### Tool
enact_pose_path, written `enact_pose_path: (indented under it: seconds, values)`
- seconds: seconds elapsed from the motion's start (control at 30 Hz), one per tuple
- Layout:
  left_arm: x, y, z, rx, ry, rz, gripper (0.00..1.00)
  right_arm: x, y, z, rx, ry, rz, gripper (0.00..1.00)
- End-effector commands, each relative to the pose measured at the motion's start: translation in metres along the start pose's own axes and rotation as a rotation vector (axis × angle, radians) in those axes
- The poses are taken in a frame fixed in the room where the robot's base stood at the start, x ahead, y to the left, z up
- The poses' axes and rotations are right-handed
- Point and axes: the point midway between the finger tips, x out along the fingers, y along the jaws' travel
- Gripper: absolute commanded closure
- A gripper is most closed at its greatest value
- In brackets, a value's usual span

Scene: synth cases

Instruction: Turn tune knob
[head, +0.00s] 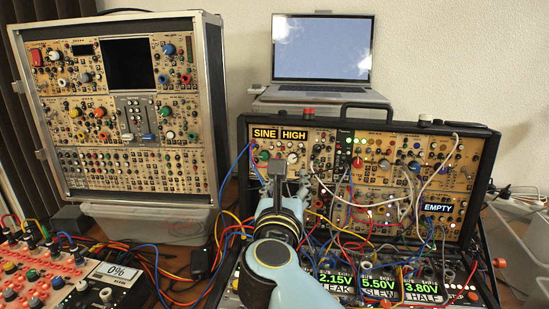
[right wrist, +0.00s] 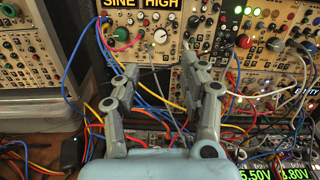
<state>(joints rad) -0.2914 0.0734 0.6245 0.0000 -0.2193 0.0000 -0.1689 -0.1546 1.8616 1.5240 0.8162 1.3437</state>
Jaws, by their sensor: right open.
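My right gripper (head: 289,178) is open, its fingers pointing at the black modular synth case (head: 492,165). In the right wrist view the open, empty fingers (right wrist: 163,68) are spread below a module with displays reading SINE and HIGH. A green knob (right wrist: 121,34) and a white knob (right wrist: 160,36) sit under these displays, above and apart from the fingertips. In the head view the green knob (head: 263,156) and white knob (head: 292,158) show just beyond the gripper. No tune label is legible. The gripper hides part of the lower panel. My left gripper is out of view.
Patch cables (head: 330,215) in several colours hang before the panel, some close to my right gripper. A larger synth case (head: 212,100) stands at left, a laptop (head: 321,48) behind.

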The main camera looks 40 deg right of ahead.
Motion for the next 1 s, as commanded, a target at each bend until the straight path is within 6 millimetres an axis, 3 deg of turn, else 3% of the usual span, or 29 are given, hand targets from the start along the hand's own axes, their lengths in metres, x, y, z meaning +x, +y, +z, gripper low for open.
enact_pose_path:
  seconds: [0.17,0.3,0.6,1.0]
  values:
    - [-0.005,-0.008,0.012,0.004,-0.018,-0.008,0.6,0.02,0.0,0.003,0.005,-0.004,-0.001,0.57]
    - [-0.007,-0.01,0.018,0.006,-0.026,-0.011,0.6,0.049,0.0,0.004,0.003,-0.006,-0.002,0.57]
    - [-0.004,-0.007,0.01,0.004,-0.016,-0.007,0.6,0.098,0.0,0.001,0.003,-0.002,-0.001,0.57]
    - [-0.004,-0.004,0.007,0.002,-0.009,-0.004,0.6,0.107,0.0,0.001,0.004,-0.001,-0.001,0.57]
